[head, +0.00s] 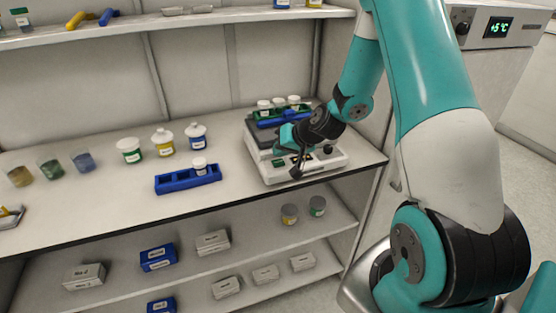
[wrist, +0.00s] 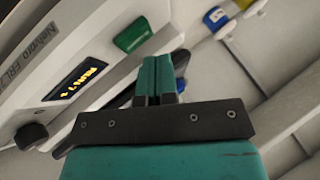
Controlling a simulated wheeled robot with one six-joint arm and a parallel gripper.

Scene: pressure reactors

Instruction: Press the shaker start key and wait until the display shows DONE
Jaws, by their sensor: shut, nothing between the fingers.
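The shaker (head: 262,168) stands on the bench's right end, a white unit with vials in a rack on top. In the wrist view, its front panel carries a green start key (wrist: 133,33), a display (wrist: 77,85) with amber characters and a black knob (wrist: 31,136). The display seems to read RUN with a number I cannot read surely. My gripper (wrist: 158,62) is shut and empty, its fingertips beside the key; I cannot tell whether they touch. In the head view, my gripper (head: 297,172) is at the shaker's front, hiding part of the panel.
A blue rack (head: 188,181) with one vial stands left of the shaker. Three capped jars (head: 163,142) stand behind it, with open beakers (head: 50,168) further left. A shelf (head: 200,20) runs above the bench. The bench front between beakers and rack is clear.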

